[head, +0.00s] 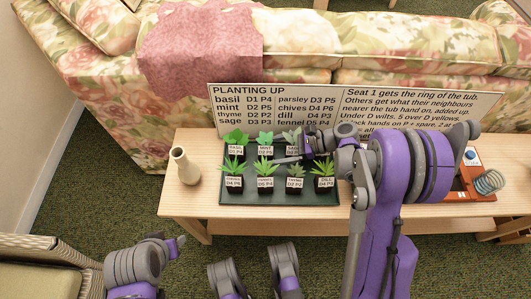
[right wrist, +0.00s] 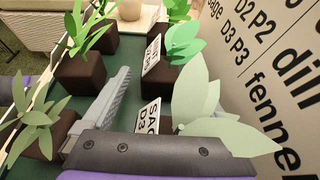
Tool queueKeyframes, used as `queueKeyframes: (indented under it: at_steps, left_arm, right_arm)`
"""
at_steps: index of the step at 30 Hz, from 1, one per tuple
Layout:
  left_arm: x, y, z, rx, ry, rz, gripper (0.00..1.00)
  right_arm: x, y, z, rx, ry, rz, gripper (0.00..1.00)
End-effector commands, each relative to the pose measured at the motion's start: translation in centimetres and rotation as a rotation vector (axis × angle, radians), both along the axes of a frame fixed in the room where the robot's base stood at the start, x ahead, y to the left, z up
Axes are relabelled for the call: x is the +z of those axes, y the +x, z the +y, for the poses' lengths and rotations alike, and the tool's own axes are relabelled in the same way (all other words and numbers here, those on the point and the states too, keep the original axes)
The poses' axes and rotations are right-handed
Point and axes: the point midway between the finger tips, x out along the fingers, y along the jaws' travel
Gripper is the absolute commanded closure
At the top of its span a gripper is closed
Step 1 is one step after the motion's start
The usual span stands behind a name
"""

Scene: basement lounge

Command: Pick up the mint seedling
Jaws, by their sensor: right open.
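The mint seedling (head: 265,149) is a green plant in a dark pot with a white label, in the back row of the tray, between basil (head: 235,148) and sage (head: 292,146). In the right wrist view, the bright green plant behind sage looks like mint (right wrist: 184,42). The dark green tray (head: 223,197) lies on the wooden table. My right gripper (head: 281,160) is open and low over the tray, between the two rows near sage; sage (right wrist: 208,98) stands close by it. Part of my left arm shows lower left in the head view; its jaws are unclear.
The front row of seedlings (head: 265,178) stands close below the right gripper. A sign (head: 340,108) stands behind the tray. A pale vase (head: 184,166) is left of it. An orange-red box (head: 474,160) with a coil (head: 489,181) is at the right. A floral sofa (head: 400,45) is behind.

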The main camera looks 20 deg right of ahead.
Motion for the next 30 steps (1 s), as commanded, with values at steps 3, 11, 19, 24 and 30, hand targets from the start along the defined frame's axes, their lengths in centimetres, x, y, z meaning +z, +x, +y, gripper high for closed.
queueKeyframes:
  at_steps: [3,11,19,24,30]
  left_arm:
    - [0.1,0.0,0.0,0.0,0.0,0.0,0.5]
    - [0.1,0.0,0.0,0.0,0.0,0.0,0.5]
    - [0.1,0.0,0.0,0.0,0.0,0.0,0.5]
    - [0.1,0.0,0.0,0.0,0.0,0.0,0.5]
    - [0.8,-0.1,0.0,0.0,0.0,-0.002,0.5]
  right_arm:
    - [0.1,0.0,-0.1,-0.001,0.0,0.0,0.09]
    - [0.1,0.0,-0.1,-0.001,0.0,0.0,0.56]
    - [0.1,0.0,-0.1,-0.001,0.0,0.0,1.0]
    - [0.1,0.0,-0.1,-0.001,0.0,0.0,1.0]
    - [2.2,-0.1,-0.1,-0.001,0.0,0.0,1.0]
